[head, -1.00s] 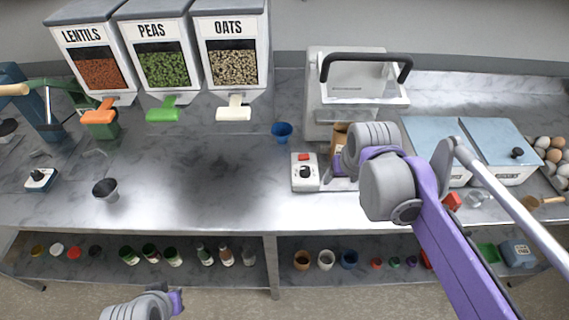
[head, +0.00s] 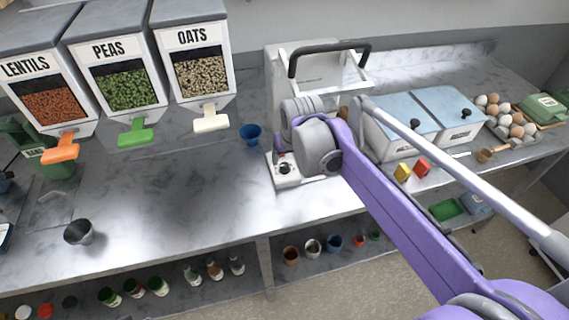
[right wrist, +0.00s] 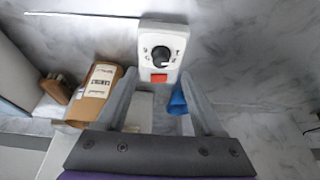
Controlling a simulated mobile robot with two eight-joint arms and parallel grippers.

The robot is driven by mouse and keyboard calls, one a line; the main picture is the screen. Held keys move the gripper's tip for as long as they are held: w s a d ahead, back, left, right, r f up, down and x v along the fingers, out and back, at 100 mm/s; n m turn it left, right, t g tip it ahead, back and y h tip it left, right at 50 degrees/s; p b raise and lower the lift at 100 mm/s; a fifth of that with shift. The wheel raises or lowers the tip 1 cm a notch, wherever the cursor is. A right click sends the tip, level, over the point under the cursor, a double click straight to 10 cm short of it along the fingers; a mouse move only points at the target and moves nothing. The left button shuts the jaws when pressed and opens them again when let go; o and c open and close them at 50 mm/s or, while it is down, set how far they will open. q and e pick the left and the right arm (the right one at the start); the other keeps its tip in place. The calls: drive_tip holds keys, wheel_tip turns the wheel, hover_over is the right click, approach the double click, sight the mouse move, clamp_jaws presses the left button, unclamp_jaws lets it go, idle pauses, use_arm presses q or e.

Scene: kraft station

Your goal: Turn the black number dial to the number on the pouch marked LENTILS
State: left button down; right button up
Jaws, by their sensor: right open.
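The black number dial (right wrist: 160,55) sits on a white box (right wrist: 177,35) with a red button (right wrist: 158,78); its pointer and small marks are too small to read. In the head view the dial (head: 284,168) is partly beside my right arm's wrist. My right gripper (right wrist: 158,76) is open and empty, its fingers apart over the near end of the box. A brown kraft pouch (right wrist: 97,94) lies left of the fingers; its label is not clearly legible. In the head view only a brown sliver (head: 343,113) shows behind my arm. My left gripper is out of view.
Dispensers marked LENTILS (head: 40,95), PEAS (head: 115,80) and OATS (head: 190,70) stand at the back left. A blue cup (head: 250,133) is left of the white handled machine (head: 283,85). A dark cup (head: 79,232) stands front left. The counter's middle is clear.

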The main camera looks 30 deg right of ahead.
sight(285, 165)
drive_tip(key=x, duration=0.5)
drive_tip(key=shift+w+f, duration=0.2)
drive_tip(key=shift+f, duration=0.1)
clamp_jaws()
